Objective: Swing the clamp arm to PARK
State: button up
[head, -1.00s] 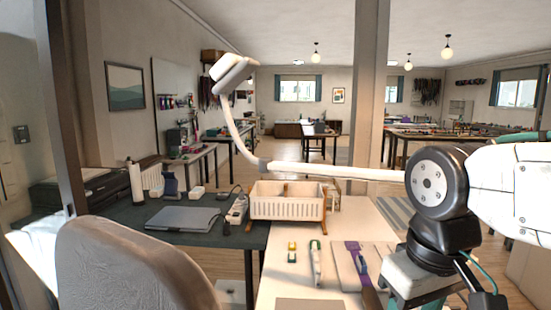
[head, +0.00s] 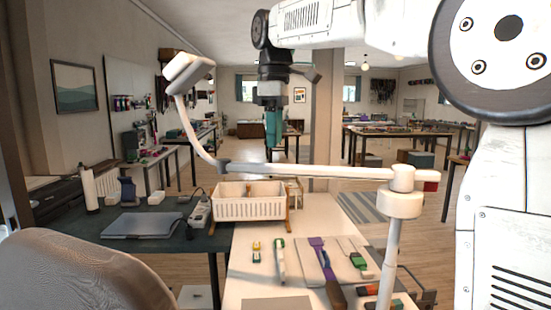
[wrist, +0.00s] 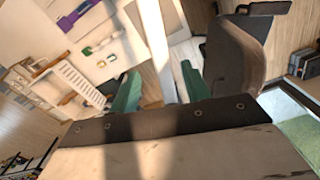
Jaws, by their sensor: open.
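A white jointed arm (head: 310,172), which I take to be the clamp arm, runs level to the left from a round pivot on a white post (head: 393,250). Its far part curves up to a tilted block-like head (head: 188,73) at the upper left. No PARK mark is readable. My gripper (head: 273,145) hangs pointing down behind the bar in the head view, its teal fingers just above the bar in the picture. Whether it touches the bar cannot be told. In the wrist view my gripper (wrist: 160,90) shows two teal fingers spread apart with nothing clearly between them.
A white slatted basket (head: 250,207) stands at the back of the pale worktable (head: 245,280). Purple, green and yellow tools lie in front. A dark desk with a closed laptop (head: 142,225) is on the left. A chair back (head: 75,275) fills the lower left.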

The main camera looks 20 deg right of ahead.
aim_at(275, 165)
notch_tip(275, 165, down, 6)
jog(key=shift+r, duration=0.15)
jog(key=shift+s, duration=0.15)
grip_shut()
